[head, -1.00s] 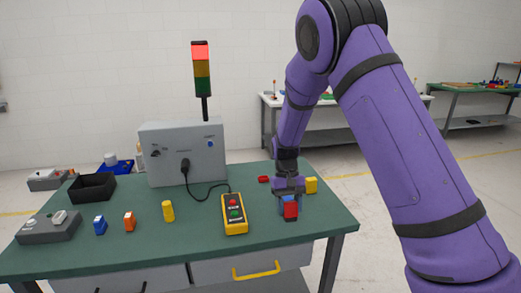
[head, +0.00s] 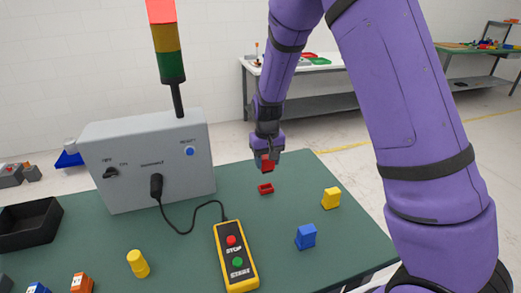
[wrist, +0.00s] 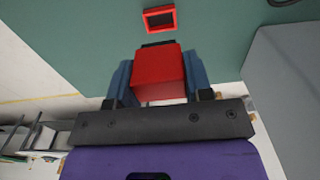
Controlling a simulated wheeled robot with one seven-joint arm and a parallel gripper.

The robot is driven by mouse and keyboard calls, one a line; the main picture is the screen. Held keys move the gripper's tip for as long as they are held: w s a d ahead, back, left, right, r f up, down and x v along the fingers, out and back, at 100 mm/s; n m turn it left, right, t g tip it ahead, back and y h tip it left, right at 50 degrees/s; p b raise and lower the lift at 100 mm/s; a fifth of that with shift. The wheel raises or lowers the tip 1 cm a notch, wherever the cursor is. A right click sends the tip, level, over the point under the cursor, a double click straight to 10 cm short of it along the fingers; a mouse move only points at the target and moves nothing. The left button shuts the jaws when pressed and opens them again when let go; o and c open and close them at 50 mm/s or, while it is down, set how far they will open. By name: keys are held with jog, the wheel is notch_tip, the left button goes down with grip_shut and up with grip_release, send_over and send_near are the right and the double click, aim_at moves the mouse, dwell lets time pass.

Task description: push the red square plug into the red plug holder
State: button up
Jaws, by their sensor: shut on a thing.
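My gripper (head: 267,156) is shut on the red square plug (head: 268,165). It holds the plug in the air above the table. The red plug holder (head: 265,188) is a small red square frame lying on the green table, just below the plug in the head view. In the wrist view the plug (wrist: 159,78) sits between the two bluish fingers, and the holder (wrist: 159,19) shows as a red ring with a dark opening beyond it. The plug and holder are apart. The holder's opening is empty in the wrist view.
A blue block (head: 306,237) and a yellow block (head: 331,198) stand right of the holder. A grey box (head: 147,160) with a signal tower is to the left. A cabled yellow start/stop box (head: 235,257) lies in front. The green table (head: 210,225) is clear around the holder.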

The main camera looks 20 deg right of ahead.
aim_at(267, 156)
jog(key=shift+w+f, duration=0.15)
jog(key=shift+f, duration=2.95)
jog(key=shift+f, duration=1)
jog(key=o, duration=1.3)
jog(key=shift+c, duration=0.2)
jog(key=shift+r, duration=2.95)
jog(key=shift+r, duration=0.15)
notch_tip(267, 156, up, 11)
jog(key=shift+f, duration=0.15)
